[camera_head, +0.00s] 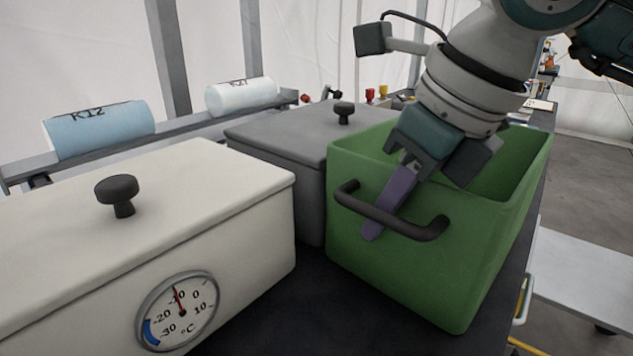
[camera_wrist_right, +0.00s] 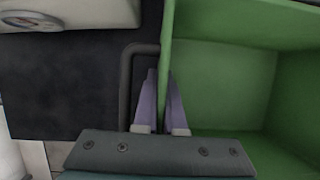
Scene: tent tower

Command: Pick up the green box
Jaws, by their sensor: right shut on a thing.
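The green box (camera_head: 400,270) is an open-topped bin at the right end of the dark counter, with a dark handle (camera_head: 390,220) on its near wall. My right gripper (camera_head: 385,212) reaches down onto this wall from above. In the right wrist view, its purple fingers (camera_wrist_right: 160,90) straddle the wall of the green box (camera_wrist_right: 225,85). One finger is in the gap between handle and wall, the other is inside the box. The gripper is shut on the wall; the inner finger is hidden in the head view. The box looks empty and upright on the counter. My left gripper is not in view.
A white lidded box (camera_head: 235,225) with a dial (camera_head: 176,310) stands left of the green box. A grey lidded box (camera_head: 285,140) stands close behind and left. Dark counter (camera_head: 300,320) is bare in front.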

